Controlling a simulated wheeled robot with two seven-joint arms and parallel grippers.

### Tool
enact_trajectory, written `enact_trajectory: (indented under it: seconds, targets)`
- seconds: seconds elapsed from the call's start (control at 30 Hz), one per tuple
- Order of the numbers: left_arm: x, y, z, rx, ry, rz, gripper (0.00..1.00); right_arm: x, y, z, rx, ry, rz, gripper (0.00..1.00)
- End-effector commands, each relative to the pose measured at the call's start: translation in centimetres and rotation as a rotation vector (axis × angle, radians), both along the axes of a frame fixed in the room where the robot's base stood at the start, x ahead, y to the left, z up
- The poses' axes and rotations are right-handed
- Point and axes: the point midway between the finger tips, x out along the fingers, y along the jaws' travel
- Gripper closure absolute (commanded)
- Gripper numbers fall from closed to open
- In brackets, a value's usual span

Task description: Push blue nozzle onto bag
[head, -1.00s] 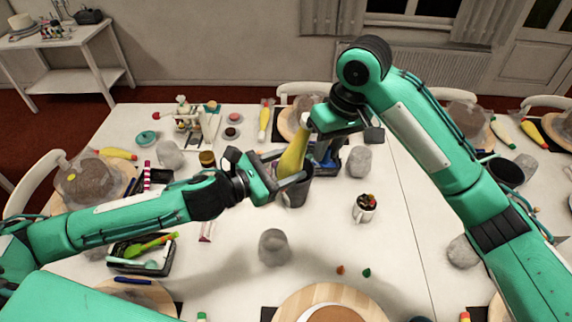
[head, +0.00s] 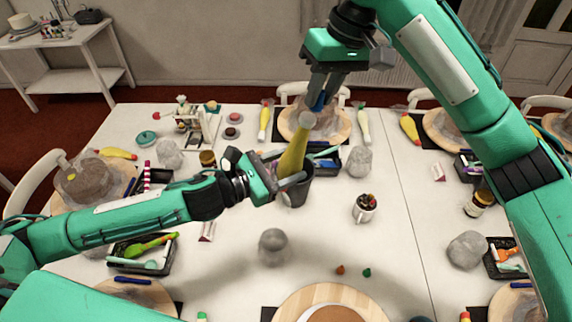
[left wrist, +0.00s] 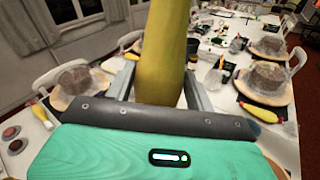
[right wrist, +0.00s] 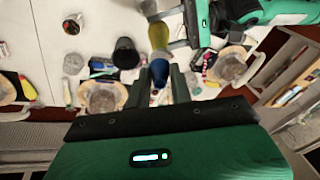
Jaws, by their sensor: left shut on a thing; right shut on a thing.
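The yellow bag (head: 292,157) stands nearly upright, leaning a little, with its pale tip (head: 306,120) up. My left gripper (head: 290,182) is shut around its lower part; the bag also fills the middle of the left wrist view (left wrist: 165,55). My right gripper (head: 320,95) points down above the bag and is shut on the blue nozzle (head: 319,102). The nozzle also shows between the fingertips in the right wrist view (right wrist: 158,71), in line with the bag (right wrist: 159,38). Nozzle and tip are very close; I cannot tell whether they touch.
A dark cup (head: 298,192) stands just behind the left gripper. A mug (head: 366,208) with colourful contents is to its right, and a grey lump (head: 273,247) is nearer. A cake on a board (head: 318,136) lies behind the bag. The table around the mug is mostly clear.

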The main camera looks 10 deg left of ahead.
Motion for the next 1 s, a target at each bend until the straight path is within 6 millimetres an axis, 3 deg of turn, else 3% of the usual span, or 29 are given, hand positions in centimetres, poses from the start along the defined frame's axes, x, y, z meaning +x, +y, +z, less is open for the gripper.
enact_trajectory:
  seconds: [0.2, 1.0]
  targets:
    - [0.0, 0.0, 0.1, -0.001, -0.002, 0.000, 0.57, 0.0, 0.4, -1.5, -0.001, 0.000, 0.000, 0.95]
    - [0.0, 0.0, 0.1, -0.001, -0.002, 0.000, 0.57, 0.2, 0.6, -1.7, -0.044, 0.011, 0.002, 0.95]
